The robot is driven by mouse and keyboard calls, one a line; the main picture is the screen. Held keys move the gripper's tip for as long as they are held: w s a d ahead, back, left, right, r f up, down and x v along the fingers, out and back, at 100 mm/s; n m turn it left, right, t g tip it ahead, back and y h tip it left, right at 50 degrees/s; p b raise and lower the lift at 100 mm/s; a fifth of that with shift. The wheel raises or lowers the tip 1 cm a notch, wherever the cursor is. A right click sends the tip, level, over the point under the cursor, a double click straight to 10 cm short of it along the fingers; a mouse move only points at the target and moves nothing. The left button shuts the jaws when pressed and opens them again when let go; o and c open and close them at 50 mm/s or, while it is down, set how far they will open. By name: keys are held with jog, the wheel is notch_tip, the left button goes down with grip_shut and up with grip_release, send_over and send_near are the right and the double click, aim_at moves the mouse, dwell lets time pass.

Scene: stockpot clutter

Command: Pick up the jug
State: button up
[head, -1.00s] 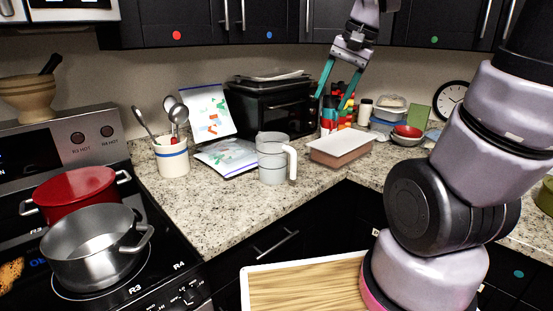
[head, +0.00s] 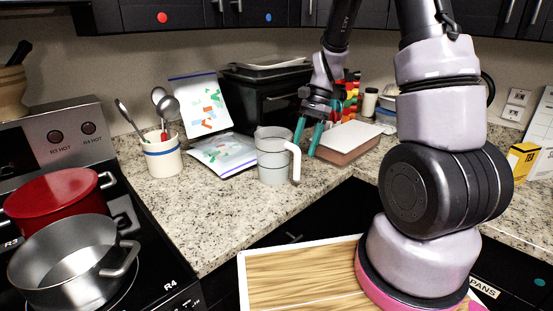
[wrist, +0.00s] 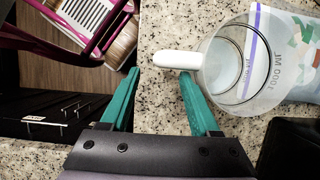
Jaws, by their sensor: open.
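The jug (head: 273,157) is clear and grey with a white handle (head: 294,158) on its right side. It stands upright on the granite counter, near the counter's front corner. In the wrist view the jug (wrist: 243,70) is seen from above, its handle (wrist: 177,59) pointing left. My gripper (head: 306,142) is open and empty, with teal fingers. In the head view it is just right of the jug's handle, pointing down. In the wrist view my gripper (wrist: 158,73) has its fingertips on either side of the handle's outer end; I cannot tell the height gap.
A lidded box (head: 347,142) is close on the right. The stove with a steel pot (head: 68,262) is at far left.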

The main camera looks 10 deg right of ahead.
aim_at(297, 169)
jog(key=x, duration=0.7)
jog(key=shift+s+f, duration=0.1)
jog(key=shift+f, duration=0.3)
jog(key=shift+c, duration=0.3)
grip_shut()
dwell(0.8)
